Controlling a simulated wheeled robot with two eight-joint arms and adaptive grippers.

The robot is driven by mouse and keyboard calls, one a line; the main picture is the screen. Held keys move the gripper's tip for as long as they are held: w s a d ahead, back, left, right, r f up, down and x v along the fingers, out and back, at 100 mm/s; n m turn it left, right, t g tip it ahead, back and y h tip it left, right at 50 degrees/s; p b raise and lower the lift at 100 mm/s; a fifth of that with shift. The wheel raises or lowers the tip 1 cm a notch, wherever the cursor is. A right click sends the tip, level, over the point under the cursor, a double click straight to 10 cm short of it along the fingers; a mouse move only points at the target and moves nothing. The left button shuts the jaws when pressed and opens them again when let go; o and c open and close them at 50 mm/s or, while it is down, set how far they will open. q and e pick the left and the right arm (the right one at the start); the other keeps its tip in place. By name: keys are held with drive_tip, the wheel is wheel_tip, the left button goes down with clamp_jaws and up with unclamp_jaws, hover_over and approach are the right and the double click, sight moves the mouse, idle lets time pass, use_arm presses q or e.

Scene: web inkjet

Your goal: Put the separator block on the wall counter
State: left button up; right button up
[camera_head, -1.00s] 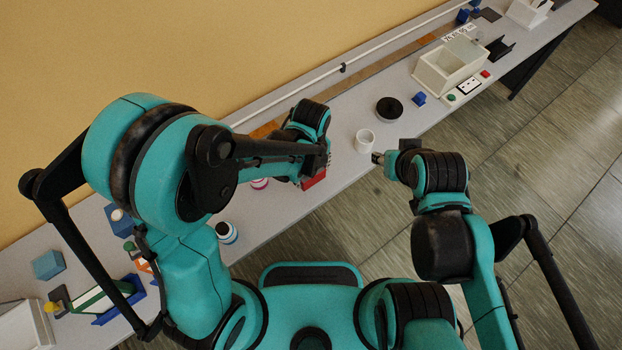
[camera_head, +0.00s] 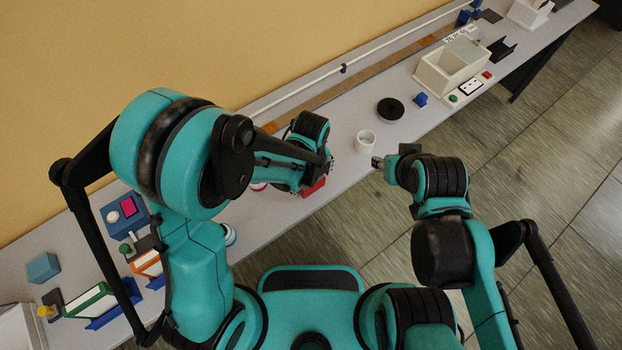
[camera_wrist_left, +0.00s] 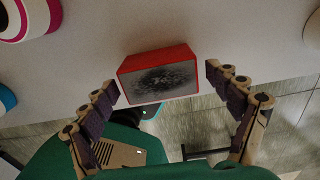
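A red block with a dark speckled face, which I take as the separator block (camera_head: 314,188), sits at the front edge of the grey wall counter (camera_head: 268,222). In the left wrist view the block (camera_wrist_left: 160,78) lies between the two fingertips of my left gripper (camera_wrist_left: 161,80). That gripper is open, with a finger on either side and a visible gap at the right one. In the head view my left arm partly hides the block and the fingers. My right gripper (camera_head: 379,162) is over the floor, in front of the counter; its finger state is unclear.
A white cup (camera_head: 365,141), a black round piece (camera_head: 390,109), a small blue block (camera_head: 420,99) and a white open box (camera_head: 452,66) stand right of the block. Pink-and-white and blue-and-white round items (camera_wrist_left: 8,98) lie to the left. A pipe runs along the wall.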

use_arm(q)
drive_tip(key=shift+r, duration=0.1)
drive_tip(key=shift+r+p, duration=0.3)
wheel_tip(320, 180, up, 12)
drive_tip(key=p, duration=0.4)
drive_tip(key=s+a+r+n+t, duration=0.2)
drive_tip(key=a+r+n, duration=0.3)
drive_tip(key=a+n, duration=0.4)
drive_tip(key=s+a+r+n+t, duration=0.3)
drive_tip(key=a+n, duration=0.6)
drive_tip(key=n, duration=1)
wheel_tip(320, 180, up, 3)
drive_tip(key=shift+f+n+t, duration=0.15)
drive_tip(key=shift+n+t, duration=0.25)
drive_tip(key=shift+t, duration=0.7)
drive_tip(key=shift+w, duration=0.1)
